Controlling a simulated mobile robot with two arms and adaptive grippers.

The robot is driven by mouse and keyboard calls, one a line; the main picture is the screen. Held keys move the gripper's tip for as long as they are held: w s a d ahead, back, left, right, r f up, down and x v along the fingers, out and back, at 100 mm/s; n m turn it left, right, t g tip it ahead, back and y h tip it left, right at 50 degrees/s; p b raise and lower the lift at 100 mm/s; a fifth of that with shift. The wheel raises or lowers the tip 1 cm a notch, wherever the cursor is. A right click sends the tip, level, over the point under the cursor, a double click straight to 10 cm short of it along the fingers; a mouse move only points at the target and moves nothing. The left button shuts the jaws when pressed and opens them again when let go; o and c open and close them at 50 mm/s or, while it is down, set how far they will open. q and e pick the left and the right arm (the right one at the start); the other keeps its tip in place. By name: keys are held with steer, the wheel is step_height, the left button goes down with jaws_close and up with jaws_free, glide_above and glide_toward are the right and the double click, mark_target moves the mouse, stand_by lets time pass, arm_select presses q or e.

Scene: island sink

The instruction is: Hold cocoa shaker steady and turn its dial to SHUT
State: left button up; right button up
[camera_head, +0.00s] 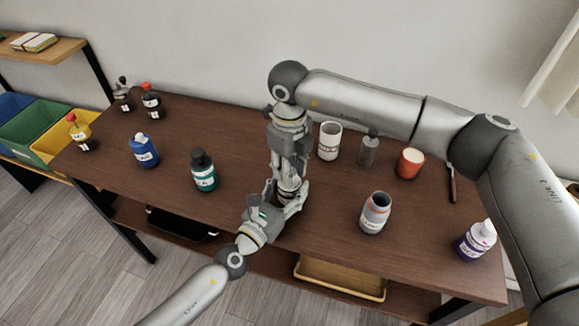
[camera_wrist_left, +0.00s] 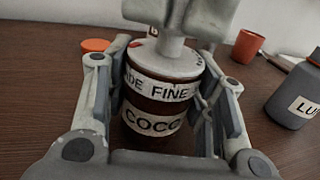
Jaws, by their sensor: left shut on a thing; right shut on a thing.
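The cocoa shaker (camera_head: 288,190) stands on the brown table, mostly hidden between my two grippers. In the left wrist view the shaker (camera_wrist_left: 152,122) is a dark brown jar with white bands reading "DE FINE" and "COCO", and a pale top (camera_wrist_left: 165,62) with a small red mark. My left gripper (camera_head: 286,194) is shut on its body from the front, one finger on each side. My right gripper (camera_head: 289,176) comes down from above and is shut on the shaker's pale top knob. The dial's lettering is mostly hidden, so its setting cannot be read.
A grey jar (camera_head: 375,213) stands right of the shaker, a green bottle (camera_head: 204,172) left. A white mug (camera_head: 330,141), grey bottle (camera_head: 369,148) and orange cup (camera_head: 410,163) stand behind right. A purple-labelled bottle (camera_head: 477,240) is near the right edge. The front left table is clear.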

steer(key=n, duration=0.4)
steer(key=shift+n, duration=0.3)
steer(key=n, duration=1)
steer(key=shift+w+n, duration=0.1)
steer(key=shift+n, duration=0.3)
steer(key=n, duration=0.4)
steer(key=shift+n, duration=0.4)
steer(key=o, duration=1)
steer(key=shift+o, duration=0.2)
steer(key=shift+r, duration=0.1)
